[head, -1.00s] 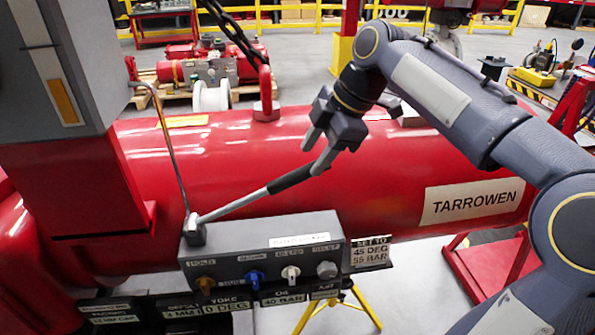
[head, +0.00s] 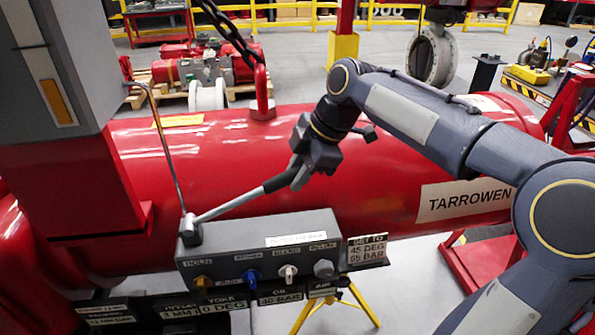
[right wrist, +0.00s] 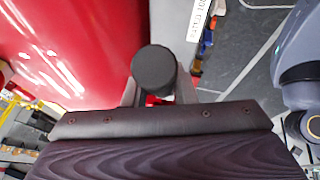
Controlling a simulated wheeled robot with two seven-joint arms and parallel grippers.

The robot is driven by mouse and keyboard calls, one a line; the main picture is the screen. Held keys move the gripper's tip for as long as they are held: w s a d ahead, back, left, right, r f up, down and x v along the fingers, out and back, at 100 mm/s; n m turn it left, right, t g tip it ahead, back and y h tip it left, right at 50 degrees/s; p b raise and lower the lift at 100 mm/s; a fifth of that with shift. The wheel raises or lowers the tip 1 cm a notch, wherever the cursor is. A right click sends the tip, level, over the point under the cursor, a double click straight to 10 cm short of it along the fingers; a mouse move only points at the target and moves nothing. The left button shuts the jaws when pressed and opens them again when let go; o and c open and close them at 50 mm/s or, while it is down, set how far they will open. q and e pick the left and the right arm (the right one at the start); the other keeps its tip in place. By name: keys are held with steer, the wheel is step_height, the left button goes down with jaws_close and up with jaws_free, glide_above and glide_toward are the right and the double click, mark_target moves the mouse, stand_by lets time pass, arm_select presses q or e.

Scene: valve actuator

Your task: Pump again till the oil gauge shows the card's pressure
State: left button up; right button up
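The pump handle, a grey lever (head: 232,204) with a black grip (head: 276,183), slopes up to the right from its pivot on the grey valve block (head: 262,240). My right gripper (head: 298,175) is at the grip's upper end, with its fingers close around it. In the right wrist view the grip's round black end (right wrist: 154,68) sits between the two fingers. The oil readout (head: 280,298) below the block reads 40 BAR. The card (head: 367,250) reads SET TO 45 DEG, 55 BAR. The yoke readout (head: 222,307) shows 0 DEG. My left gripper is out of view.
A large red cylinder (head: 390,180) marked TARROWEN lies behind the handle. Brown, blue, white and grey knobs (head: 251,276) line the block's front. A bent metal pipe (head: 168,140) rises left of the handle. A chain and red lifting eye (head: 262,92) stand above the cylinder.

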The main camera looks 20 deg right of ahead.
mark_target(309, 225)
jaws_close()
steer(key=f+y+b, duration=0.1)
steer(key=f+b, duration=0.3)
steer(key=b, duration=0.1)
steer(key=d+f+t+y+b, duration=0.1)
steer(key=f+y+b, duration=0.1)
steer(key=f+b, duration=0.2)
steer(key=d+f+y+b, duration=0.1)
steer(key=f+y+b, duration=0.1)
steer(key=b, duration=0.6)
steer(key=shift+s+d+f+m, duration=0.15)
steer(key=shift+f, duration=0.3)
steer(key=shift+s+d+f+m, duration=0.1)
steer(key=shift+s+f+m, duration=0.05)
steer(key=shift+f, duration=0.3)
steer(key=shift+t+b, duration=0.3)
steer(key=shift+b, duration=0.2)
steer(key=o, duration=0.8)
jaws_free()
steer(key=shift+r, duration=0.1)
steer(key=p+v, duration=0.1)
steer(key=v, duration=0.6)
steer(key=shift+s+d+r, duration=0.1)
steer(key=shift+d+r, duration=0.1)
steer(key=shift+d, duration=0.15)
